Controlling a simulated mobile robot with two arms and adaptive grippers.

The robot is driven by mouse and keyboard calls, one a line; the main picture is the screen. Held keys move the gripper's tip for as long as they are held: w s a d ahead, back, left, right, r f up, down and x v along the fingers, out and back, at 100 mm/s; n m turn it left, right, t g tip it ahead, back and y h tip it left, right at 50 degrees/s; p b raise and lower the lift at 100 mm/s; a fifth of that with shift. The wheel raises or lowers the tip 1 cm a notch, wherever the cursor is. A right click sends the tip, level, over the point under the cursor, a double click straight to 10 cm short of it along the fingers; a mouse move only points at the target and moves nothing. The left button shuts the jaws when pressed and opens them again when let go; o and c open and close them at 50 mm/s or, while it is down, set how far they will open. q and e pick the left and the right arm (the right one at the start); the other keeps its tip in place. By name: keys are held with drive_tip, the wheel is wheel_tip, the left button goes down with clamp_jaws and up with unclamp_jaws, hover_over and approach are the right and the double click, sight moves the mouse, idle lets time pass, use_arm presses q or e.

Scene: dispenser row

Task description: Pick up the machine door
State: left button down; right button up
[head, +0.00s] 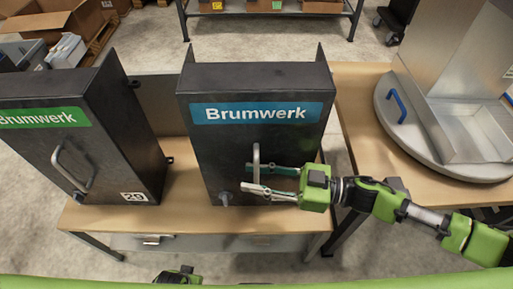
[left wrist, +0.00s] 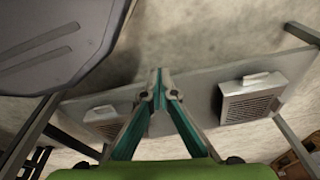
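The machine door is the dark front panel of the middle Brumwerk machine (head: 225,150), with a blue label and an upright metal handle (head: 256,153). The door looks closed. My right gripper (head: 245,177) reaches in from the right at the handle's lower part. Its two fingers are apart, one above the other, and their tips overlap the handle in the picture. I cannot tell whether they touch it. My left gripper (left wrist: 158,78) shows in the left wrist view with its fingertips together and nothing seen between them; the door is not recognisable there.
A second dark machine (head: 85,150) with a green label stands on the left of the wooden table (head: 180,205). A metal machine on a round grey base (head: 455,155) stands on the right table. Boxes (head: 50,25) lie at the back left.

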clamp_jaws()
drive_tip(key=shift+r, duration=0.2)
drive_tip(key=shift+r, duration=0.2)
